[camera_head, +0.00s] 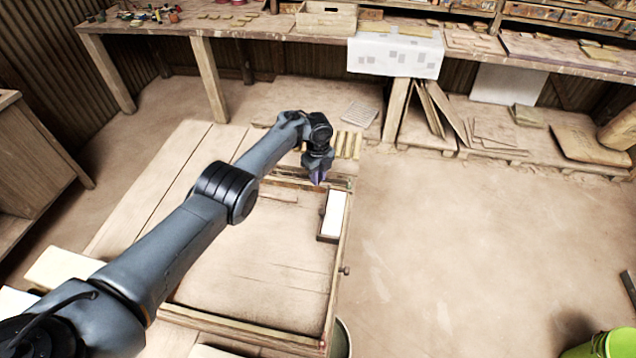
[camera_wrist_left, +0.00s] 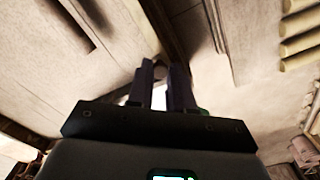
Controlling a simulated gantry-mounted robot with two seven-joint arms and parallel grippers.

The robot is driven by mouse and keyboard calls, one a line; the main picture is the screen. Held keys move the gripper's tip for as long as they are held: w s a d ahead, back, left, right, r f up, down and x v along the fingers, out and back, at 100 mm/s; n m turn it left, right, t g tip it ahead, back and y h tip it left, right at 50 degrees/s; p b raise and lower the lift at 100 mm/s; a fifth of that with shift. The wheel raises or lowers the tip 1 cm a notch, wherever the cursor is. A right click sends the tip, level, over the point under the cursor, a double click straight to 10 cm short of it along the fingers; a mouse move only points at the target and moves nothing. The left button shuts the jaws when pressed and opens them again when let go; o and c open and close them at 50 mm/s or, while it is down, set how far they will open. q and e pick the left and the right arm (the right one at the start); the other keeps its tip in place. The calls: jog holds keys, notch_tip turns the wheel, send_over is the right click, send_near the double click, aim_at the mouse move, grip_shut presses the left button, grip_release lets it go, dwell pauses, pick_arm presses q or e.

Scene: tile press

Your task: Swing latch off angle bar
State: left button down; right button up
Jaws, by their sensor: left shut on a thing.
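My left gripper (camera_head: 318,181) reaches down to the far right corner of a wooden frame (camera_head: 334,262) on the table. In the wrist view, the left gripper's two dark fingers (camera_wrist_left: 167,72) are close together and point at a dark bar (camera_wrist_left: 160,25) running along the frame. They are shut on a small dark part at the bar, which I take to be the latch; the fingers mostly hide it. I cannot tell the latch's angle. My right gripper is in neither view.
A white block in a small wooden holder (camera_head: 333,214) stands inside the frame's right side. Several pale bars (camera_head: 347,145) lie just beyond the far corner. A workbench (camera_head: 235,28) runs along the back. A green bucket (camera_head: 618,343) stands at lower right; the floor (camera_head: 470,240) on the right is mostly clear.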

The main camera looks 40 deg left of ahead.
pick_arm(q)
jog(key=shift+w+a+m+b, duration=0.1)
jog(key=shift+w+m+b, duration=0.05)
jog(key=shift+m+b, duration=0.55)
jog(key=c, duration=1)
grip_release()
notch_tip(320, 180, up, 11)
jog(key=p, duration=0.3)
jog(key=shift+f, duration=0.1)
